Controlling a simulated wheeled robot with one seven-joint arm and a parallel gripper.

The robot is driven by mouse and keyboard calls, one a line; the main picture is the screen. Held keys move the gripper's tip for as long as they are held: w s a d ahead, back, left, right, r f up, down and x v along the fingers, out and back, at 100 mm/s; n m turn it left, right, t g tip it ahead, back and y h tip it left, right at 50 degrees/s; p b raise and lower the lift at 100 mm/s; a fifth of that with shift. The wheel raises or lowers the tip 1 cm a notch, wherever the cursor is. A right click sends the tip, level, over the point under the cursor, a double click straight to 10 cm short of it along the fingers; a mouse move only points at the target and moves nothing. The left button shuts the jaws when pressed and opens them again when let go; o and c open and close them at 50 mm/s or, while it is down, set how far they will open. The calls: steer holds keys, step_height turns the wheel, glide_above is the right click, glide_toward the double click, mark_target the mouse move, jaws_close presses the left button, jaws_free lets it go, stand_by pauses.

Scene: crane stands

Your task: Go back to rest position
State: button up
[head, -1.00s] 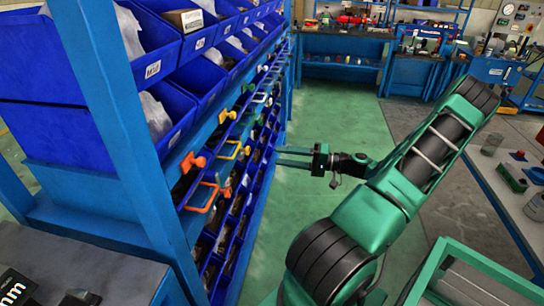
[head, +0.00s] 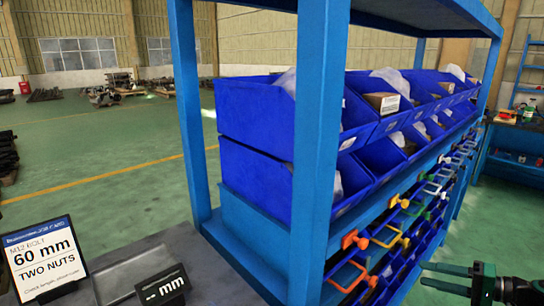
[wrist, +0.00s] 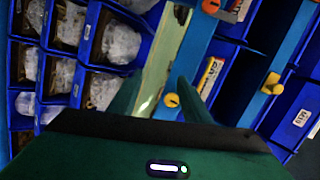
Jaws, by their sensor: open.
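My gripper (head: 448,279) is at the lower right of the head view, beside the front of the blue rack (head: 317,130). Its two green fingers point left toward the rack's lower bins and are apart with nothing visible between them. In the wrist view the gripper (wrist: 150,92) also shows its fingers spread, with blue bins ahead of them. The rest of my arm is outside the head view.
Blue bins (head: 255,115) with bagged parts fill the rack. Coloured handles (head: 355,239) stick out below them. A grey bench (head: 215,268) at the front left carries a "60 mm TWO NUTS" sign (head: 43,258) and a small black display (head: 162,286). Open green floor (head: 90,150) lies left.

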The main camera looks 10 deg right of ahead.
steer(key=s+a+n+g+h, duration=0.2)
steer(key=s+a+g+h, duration=0.2)
steer(key=s+a+g, duration=0.35)
steer(key=s+a+r+g+h, duration=0.1)
steer(key=s+a+r+h, duration=0.1)
steer(key=s+r, duration=0.4)
steer(key=s+a+r+m+g+h, duration=0.1)
steer(key=s+a+r+g+h, duration=0.1)
steer(key=s+r+h, duration=0.2)
steer(key=s+r, duration=0.3)
steer(key=r, duration=0.1)
steer(key=shift+s+a+r+h, duration=0.15)
steer(key=shift+a+r+h, duration=0.1)
steer(key=shift+r+h, duration=0.1)
steer(key=c, duration=0.3)
